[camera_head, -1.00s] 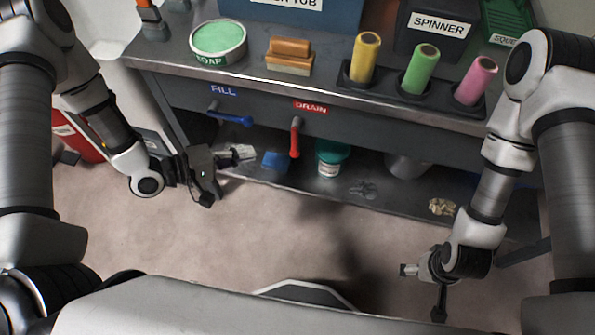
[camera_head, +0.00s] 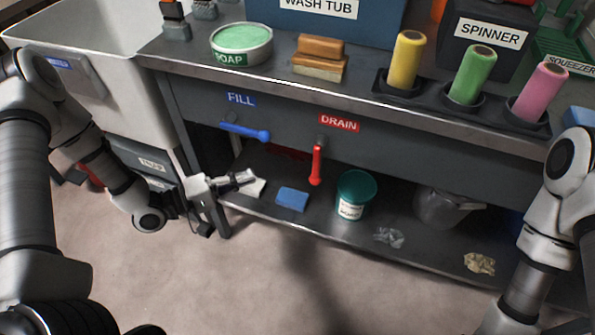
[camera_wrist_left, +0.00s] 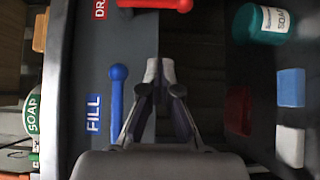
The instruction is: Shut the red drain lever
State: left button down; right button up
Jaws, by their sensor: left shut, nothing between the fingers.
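The red drain lever (camera_head: 316,164) hangs pointing down from the bench front, below the red DRAIN label (camera_head: 338,123). In the left wrist view the red lever (camera_wrist_left: 160,4) shows at the top edge, its far part cut off. My left gripper (camera_head: 250,178) is shut and empty, in front of the bench, left of the red lever and apart from it. Its closed fingers (camera_wrist_left: 160,72) show in the left wrist view, beside the blue FILL lever (camera_wrist_left: 117,95). My right arm shows at the right of the head view; its gripper is out of the frame.
The blue fill lever (camera_head: 246,131) points right, above my left gripper. On the lower shelf are a blue sponge (camera_head: 292,199), a green-lidded tub (camera_head: 355,190) and a bucket (camera_head: 441,207). Soap (camera_head: 241,42), a brush (camera_head: 319,58) and coloured rolls stand on the bench top (camera_head: 290,90).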

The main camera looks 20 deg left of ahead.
aim_at(318, 162)
pick_arm(q)
jog(key=s+d+b+x, duration=0.2)
jog(key=x, duration=0.9)
jog(key=shift+w+d, duration=0.2)
jog(key=shift+d, duration=0.05)
jog(key=shift+b, duration=0.3)
